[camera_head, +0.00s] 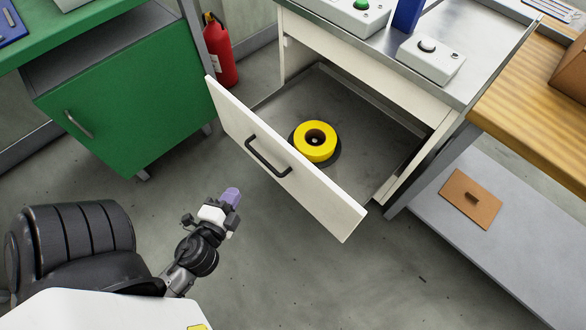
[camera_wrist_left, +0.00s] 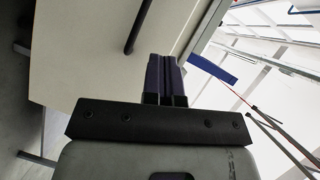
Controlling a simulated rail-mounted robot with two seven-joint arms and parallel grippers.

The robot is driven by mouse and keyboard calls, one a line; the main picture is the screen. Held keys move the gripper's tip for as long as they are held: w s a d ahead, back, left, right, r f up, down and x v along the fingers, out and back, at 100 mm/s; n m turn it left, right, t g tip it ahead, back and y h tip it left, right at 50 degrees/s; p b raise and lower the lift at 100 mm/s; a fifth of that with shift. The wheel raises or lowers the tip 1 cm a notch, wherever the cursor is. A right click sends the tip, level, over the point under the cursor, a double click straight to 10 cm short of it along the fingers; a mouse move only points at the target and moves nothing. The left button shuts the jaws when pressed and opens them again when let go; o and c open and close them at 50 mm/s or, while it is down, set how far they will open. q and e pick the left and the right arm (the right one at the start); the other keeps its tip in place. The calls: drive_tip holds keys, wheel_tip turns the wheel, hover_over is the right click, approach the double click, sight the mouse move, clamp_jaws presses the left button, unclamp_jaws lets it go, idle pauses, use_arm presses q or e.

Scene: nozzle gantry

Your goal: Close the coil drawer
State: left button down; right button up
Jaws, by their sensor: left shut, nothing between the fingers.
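The coil drawer (camera_head: 222,110) is pulled well out of the steel-topped cabinet, with its white front panel and dark bar handle (camera_head: 267,157) facing me. A yellow ring-shaped coil (camera_head: 316,141) lies flat inside on the grey drawer floor. My left gripper (camera_head: 232,196) is shut and empty, in front of the drawer panel and to the lower left of the handle in the head view. In the left wrist view the shut fingers (camera_wrist_left: 165,78) point toward the pale panel (camera_wrist_left: 85,60); I cannot tell whether they touch it. The right gripper is not in view.
A green cabinet (camera_head: 130,110) stands left of the drawer, with a red fire extinguisher (camera_head: 221,55) behind the gap. White control boxes (camera_head: 430,59) sit on the steel top. A wooden table (camera_head: 530,105) and a grey lower shelf (camera_head: 500,245) are at right. The floor before the drawer is clear.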

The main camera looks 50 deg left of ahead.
use_arm(q)
drive_tip(key=w+d+r+m+t+h, duration=0.2)
drive_tip(key=d+m+t+h, duration=0.2)
drive_tip(key=d+m+h, duration=0.25)
drive_tip(key=m+p, duration=0.2)
drive_tip(key=p, duration=0.3)
approach(303, 165)
drive_tip(key=w, duration=0.5)
drive_tip(key=shift+w+a, duration=0.35)
drive_tip(key=shift+a, duration=0.05)
drive_tip(key=shift+w+a+f, duration=0.1)
drive_tip(key=shift+w+f, duration=0.05)
drive_tip(key=shift+w, duration=0.75)
